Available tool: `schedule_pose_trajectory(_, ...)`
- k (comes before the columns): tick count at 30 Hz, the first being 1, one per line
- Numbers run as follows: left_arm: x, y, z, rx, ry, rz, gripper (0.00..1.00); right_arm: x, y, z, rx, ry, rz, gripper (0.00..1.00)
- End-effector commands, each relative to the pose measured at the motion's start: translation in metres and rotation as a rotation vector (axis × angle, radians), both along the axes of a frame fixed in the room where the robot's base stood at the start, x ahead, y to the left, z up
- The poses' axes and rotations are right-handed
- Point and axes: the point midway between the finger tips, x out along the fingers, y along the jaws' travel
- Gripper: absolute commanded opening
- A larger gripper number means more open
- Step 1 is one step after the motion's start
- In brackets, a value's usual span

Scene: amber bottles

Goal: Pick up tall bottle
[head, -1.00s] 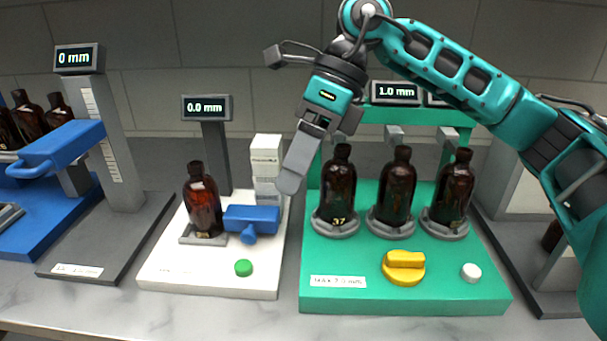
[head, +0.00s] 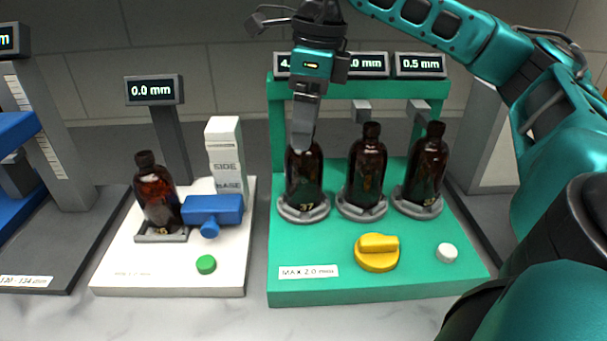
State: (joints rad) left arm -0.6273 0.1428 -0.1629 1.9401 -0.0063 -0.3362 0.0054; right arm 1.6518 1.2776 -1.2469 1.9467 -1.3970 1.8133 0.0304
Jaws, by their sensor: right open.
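Three amber bottles stand upright in grey round holders on the green station: a left one (head: 304,183), a middle one (head: 366,172) and a right one (head: 427,168). A fourth amber bottle (head: 157,195) stands in a grey holder on the white station. I cannot tell which is the tall bottle. My right gripper (head: 302,140) points down over the left bottle on the green station. It is open, seen edge-on, and hides that bottle's neck; I cannot tell if it touches. My left gripper is not in view.
The green station (head: 320,290) carries a yellow knob (head: 377,252), a white button (head: 447,253) and displays on a rear frame. The white station (head: 130,275) has a blue clamp (head: 212,210), a green button (head: 206,264) and a white block (head: 225,155). A grey gauge stands at left.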

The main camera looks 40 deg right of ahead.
Motion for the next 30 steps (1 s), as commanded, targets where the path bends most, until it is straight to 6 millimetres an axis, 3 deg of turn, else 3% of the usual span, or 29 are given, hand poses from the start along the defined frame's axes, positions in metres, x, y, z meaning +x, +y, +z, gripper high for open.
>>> schedule_pose_trajectory(12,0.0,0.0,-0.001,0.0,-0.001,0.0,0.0,0.006,0.002,-0.049,-0.001,0.001,-0.001,0.81)
schedule_pose_trajectory(21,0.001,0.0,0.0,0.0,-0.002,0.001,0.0,0.006,0.002,-0.053,0.0,0.0,-0.001,0.8)
schedule_pose_trajectory(30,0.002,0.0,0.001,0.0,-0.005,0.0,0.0,0.006,0.002,-0.052,0.001,-0.001,-0.001,0.51)
